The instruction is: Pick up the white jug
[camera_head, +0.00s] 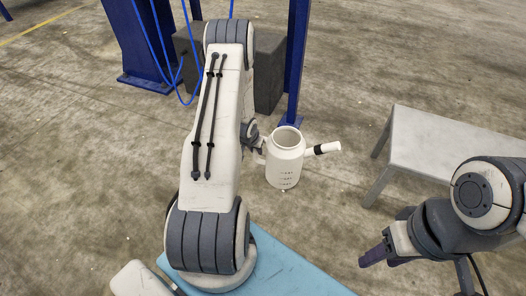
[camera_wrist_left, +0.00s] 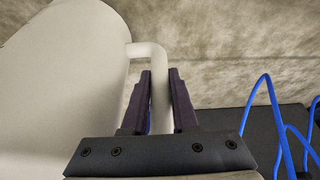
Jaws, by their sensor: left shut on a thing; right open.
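The white jug (camera_head: 286,166) is near the middle of the head view, upright, with a spout that has a black band pointing right. Its handle is on the left side, partly hidden by my left arm. In the left wrist view the jug's body (camera_wrist_left: 65,75) fills the left side, and its handle (camera_wrist_left: 158,90) runs between the fingers. My left gripper (camera_wrist_left: 159,100) is shut on the handle; in the head view it is mostly hidden behind my arm. My right gripper (camera_head: 376,257) is at the lower right, open and empty, apart from the jug.
A grey table (camera_head: 445,140) stands at the right. A light blue surface (camera_head: 285,270) lies at the bottom. Blue posts (camera_head: 297,60), a dark grey block (camera_head: 268,75) and blue cables (camera_head: 160,60) are behind the jug. Concrete floor is open between the jug and the table.

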